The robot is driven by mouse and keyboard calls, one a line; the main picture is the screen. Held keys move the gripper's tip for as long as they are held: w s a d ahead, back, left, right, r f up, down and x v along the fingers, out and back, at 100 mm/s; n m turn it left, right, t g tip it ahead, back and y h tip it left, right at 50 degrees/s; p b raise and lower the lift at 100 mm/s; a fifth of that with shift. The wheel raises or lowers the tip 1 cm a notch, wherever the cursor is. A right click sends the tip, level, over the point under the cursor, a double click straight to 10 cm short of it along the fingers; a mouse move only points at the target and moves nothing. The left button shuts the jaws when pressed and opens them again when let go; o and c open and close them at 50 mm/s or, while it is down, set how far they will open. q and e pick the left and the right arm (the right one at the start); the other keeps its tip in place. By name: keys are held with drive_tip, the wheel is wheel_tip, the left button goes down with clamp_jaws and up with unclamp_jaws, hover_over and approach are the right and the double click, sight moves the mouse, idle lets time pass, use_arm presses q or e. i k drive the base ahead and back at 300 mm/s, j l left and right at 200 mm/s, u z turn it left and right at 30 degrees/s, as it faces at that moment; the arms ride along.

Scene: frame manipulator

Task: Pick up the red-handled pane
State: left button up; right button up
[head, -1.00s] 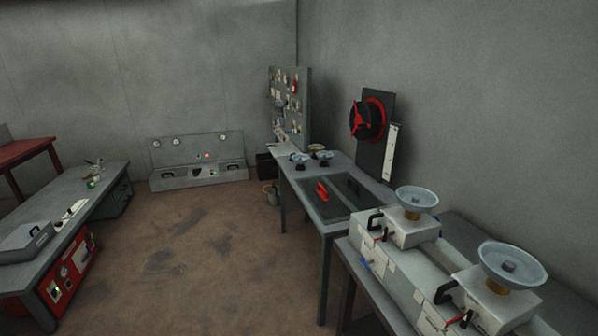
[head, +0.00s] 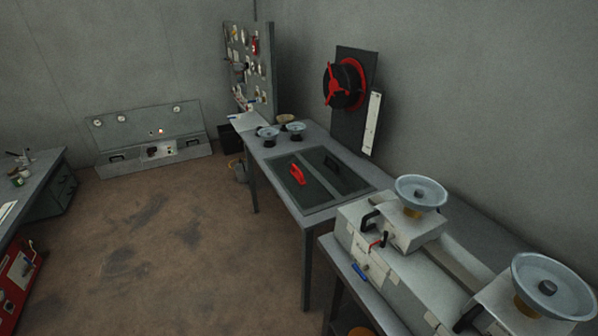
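The red handle (head: 297,174) stands up from a dark green pane (head: 306,189), which lies flat in a frame set into the grey table top (head: 258,163). A second dark pane (head: 343,179) with a black handle (head: 333,163) lies beside it on the right, nearer the wall. Neither of my grippers shows in the head view.
Two small scales (head: 295,131) stand at the table's far end, before a tool board (head: 249,68). A red-rimmed black wheel (head: 345,84) is mounted by the right wall. A grey machine with dishes (head: 421,192) stands at the near right. The brown floor (head: 150,230) left of the table is open.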

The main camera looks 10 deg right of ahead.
sight(306, 189)
drive_tip(key=i+j+z, duration=0.1)
drive_tip(key=i+z, duration=0.25)
drive_tip(key=i, duration=0.15)
drive_tip(key=i+j+z, duration=0.3)
drive_tip(key=i, duration=0.2)
drive_tip(key=i+j+z, duration=0.35)
drive_tip(key=i+l, duration=0.05)
drive_tip(key=i, duration=0.05)
